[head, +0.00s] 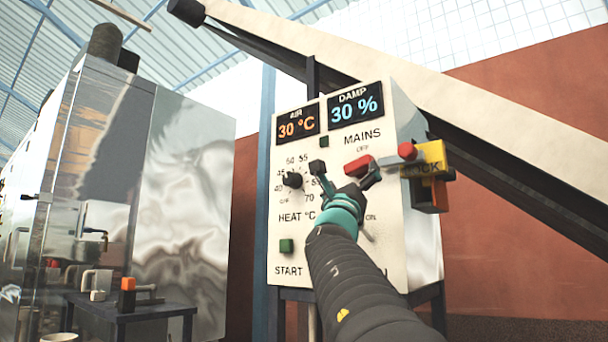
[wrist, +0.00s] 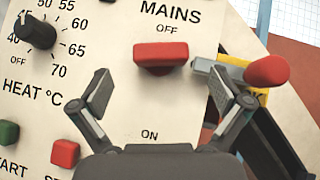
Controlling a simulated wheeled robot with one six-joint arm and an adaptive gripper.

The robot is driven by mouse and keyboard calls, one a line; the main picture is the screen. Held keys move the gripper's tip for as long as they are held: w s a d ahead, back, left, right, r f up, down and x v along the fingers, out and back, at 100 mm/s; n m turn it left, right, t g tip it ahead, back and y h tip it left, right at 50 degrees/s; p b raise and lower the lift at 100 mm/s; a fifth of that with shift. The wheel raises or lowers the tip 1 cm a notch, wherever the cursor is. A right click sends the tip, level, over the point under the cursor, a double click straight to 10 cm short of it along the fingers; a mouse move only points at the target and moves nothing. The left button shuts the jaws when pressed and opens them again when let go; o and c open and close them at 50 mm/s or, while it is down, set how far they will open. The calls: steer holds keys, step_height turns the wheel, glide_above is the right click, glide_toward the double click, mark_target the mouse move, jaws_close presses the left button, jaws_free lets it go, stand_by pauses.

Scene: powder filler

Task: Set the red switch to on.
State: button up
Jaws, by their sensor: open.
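The red switch (head: 358,163) is on the cream control panel (head: 283,239) under the word MAINS. In the wrist view, the red switch (wrist: 161,55) is a broad bar lying level just below OFF, with ON lower down. My gripper (head: 345,172) is open and empty in front of the panel. In the wrist view, my gripper (wrist: 160,92) has its fingers apart to the left and right below the switch, not touching it. A grey bar with a red knob (wrist: 266,70) lies just right of the switch; whether it touches the switch I cannot tell.
A yellow lock block (head: 431,157) sticks out at the panel's right edge. The heat dial (wrist: 36,32), green start button (head: 286,245) and red button (wrist: 65,153) are to the left. A slanting conveyor (head: 520,110) passes behind. A steel cabinet (head: 185,180) stands left.

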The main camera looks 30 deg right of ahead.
mark_target(356, 166)
steer(key=shift+p+x, duration=0.55)
steer(key=shift+x, duration=1.45)
steer(key=c, duration=1.1)
